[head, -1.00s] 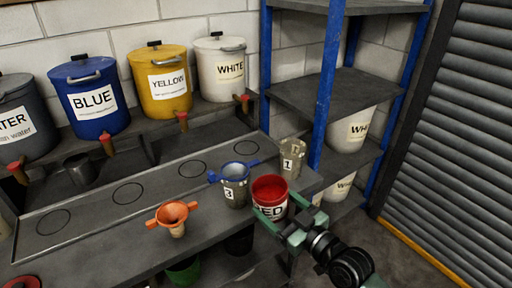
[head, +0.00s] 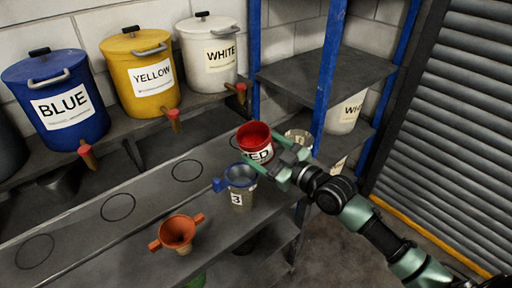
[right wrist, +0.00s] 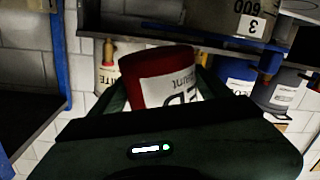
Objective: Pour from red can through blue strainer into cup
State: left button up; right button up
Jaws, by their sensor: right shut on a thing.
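My right gripper (head: 268,163) is shut on the red can (head: 258,152), its fingers on either side of it. The can is open at the top, red inside, and looks close to upright. In the head view it appears just behind and slightly right of the blue strainer (head: 240,174); its height above the bench is unclear. The strainer sits in the mouth of the cup marked 3 (head: 241,201). In the right wrist view the red can (right wrist: 150,80) is between the fingers, and the cup marked 3 (right wrist: 235,18) shows at the top. My left gripper is out of view.
An orange strainer (head: 178,232) stands at the bench front. The cup marked 1 (head: 299,137) is partly hidden behind my right gripper. Blue (head: 62,105), yellow (head: 142,75) and white (head: 207,57) drums line the back. A blue-posted shelf (head: 325,80) stands right.

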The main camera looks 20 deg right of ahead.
jog(key=shift+s+d+r+n+b, duration=0.15)
jog(key=shift+d+n+b, duration=0.1)
jog(key=shift+n+b, duration=0.25)
jog(key=shift+w+n, duration=0.2)
jog(key=shift+n, duration=0.2)
jog(key=shift+w, duration=0.15)
jog(key=shift+d+n+b, duration=0.2)
jog(key=shift+n+b, duration=0.65)
jog(key=shift+n, duration=0.45)
jog(key=shift+r, duration=0.1)
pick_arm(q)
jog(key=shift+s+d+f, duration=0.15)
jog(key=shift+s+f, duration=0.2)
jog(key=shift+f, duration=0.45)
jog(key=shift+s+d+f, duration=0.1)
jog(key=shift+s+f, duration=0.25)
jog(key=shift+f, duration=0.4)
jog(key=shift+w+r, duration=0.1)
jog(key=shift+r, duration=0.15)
pick_arm(e)
jog(key=shift+d+n+t, duration=0.1)
jog(key=shift+n+t, duration=0.3)
jog(key=shift+n, duration=0.8)
dwell(2.6)
